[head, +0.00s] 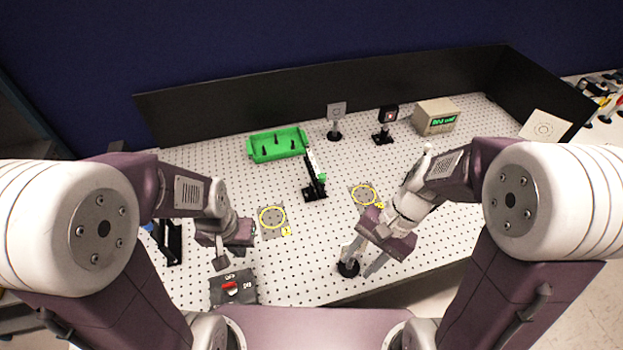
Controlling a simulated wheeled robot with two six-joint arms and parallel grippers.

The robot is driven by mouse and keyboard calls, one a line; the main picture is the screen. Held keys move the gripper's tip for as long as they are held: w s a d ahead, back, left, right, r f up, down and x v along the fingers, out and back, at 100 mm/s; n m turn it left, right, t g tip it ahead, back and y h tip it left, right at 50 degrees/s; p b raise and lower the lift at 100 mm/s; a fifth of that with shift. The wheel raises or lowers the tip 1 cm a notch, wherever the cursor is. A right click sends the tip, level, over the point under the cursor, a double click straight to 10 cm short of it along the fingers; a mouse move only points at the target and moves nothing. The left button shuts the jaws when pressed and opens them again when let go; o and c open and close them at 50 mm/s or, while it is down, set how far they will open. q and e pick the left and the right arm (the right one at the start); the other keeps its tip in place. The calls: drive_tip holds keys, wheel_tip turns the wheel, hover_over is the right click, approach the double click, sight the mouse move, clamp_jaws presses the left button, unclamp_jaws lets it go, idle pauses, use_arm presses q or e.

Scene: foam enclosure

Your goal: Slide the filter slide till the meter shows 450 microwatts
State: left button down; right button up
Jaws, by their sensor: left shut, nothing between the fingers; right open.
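The meter (437,117) is a beige box at the back right with green lit digits, too small to read surely. The filter slide (314,170) appears to be the black upright piece with a pale strip and a green part, standing mid-table. My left gripper (221,263) is shut and empty, pointing down above the front-left switch box, left of and nearer than the slide. My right gripper (362,260) is open at the front middle, beside or around a post on a round black base (348,269); I cannot tell which. It is apart from the slide.
A green tray (262,150) with dark posts sits at the back left. Two post-mounted optics (336,112) (386,117) stand at the back. Yellow-ringed plates (272,217) (364,194) flank the slide. A switch box with a red knob (231,287) is front left. Black walls (330,85) enclose the back.

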sight(315, 166)
drive_tip(key=w+a+r+m+y+b, duration=0.2)
drive_tip(key=w+a+r+m+y, duration=0.1)
drive_tip(key=w+a+m+y, duration=0.7)
drive_tip(key=w+d+f+m+t+y+b, duration=0.1)
drive_tip(key=w+d+f+m+t+y, duration=0.1)
drive_tip(key=w+d+m+t, duration=0.3)
drive_tip(key=w+d+f+t+y, duration=0.1)
drive_tip(key=w+d+t, duration=0.15)
drive_tip(key=w, duration=0.45)
drive_tip(key=x, duration=0.9)
drive_tip(key=shift+s+b, duration=0.3)
drive_tip(key=shift+b, duration=0.05)
drive_tip(key=shift+f, duration=0.15)
drive_tip(key=shift+c, duration=0.5)
use_arm(q)
drive_tip(key=f, duration=0.4)
drive_tip(key=shift+w, duration=0.25)
use_arm(e)
clamp_jaws()
